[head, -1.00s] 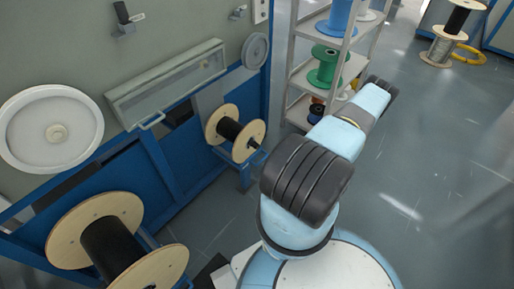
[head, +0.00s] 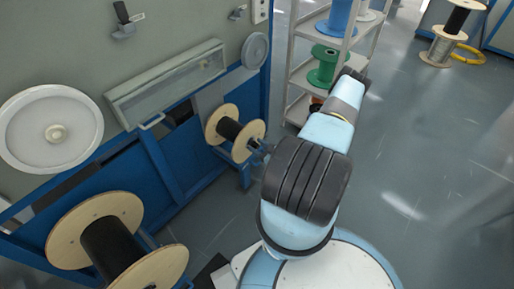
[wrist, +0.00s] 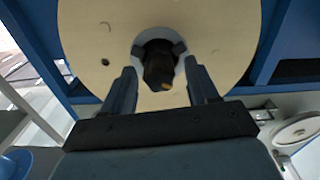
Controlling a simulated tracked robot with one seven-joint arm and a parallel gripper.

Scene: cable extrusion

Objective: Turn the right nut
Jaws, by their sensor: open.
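A wooden cable spool (head: 219,116) with black cable sits low at the blue frame, right of a larger spool. In the wrist view its pale flange (wrist: 225,35) fills the upper middle. The dark nut (wrist: 158,62) shows at the flange's centre, in front of a light grey ring. My gripper (wrist: 160,78) is open, with one finger on each side of the nut; I cannot tell whether they touch it. In the head view my gripper (head: 262,148) is small, just right of this spool, and the nut cannot be made out there.
A larger spool (head: 85,215) stands at the lower left. The machine panel carries a white wheel (head: 30,130) and a long clear-covered box (head: 165,80). A shelf rack (head: 296,75) with coloured spools stands behind my arm. The floor at right is open.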

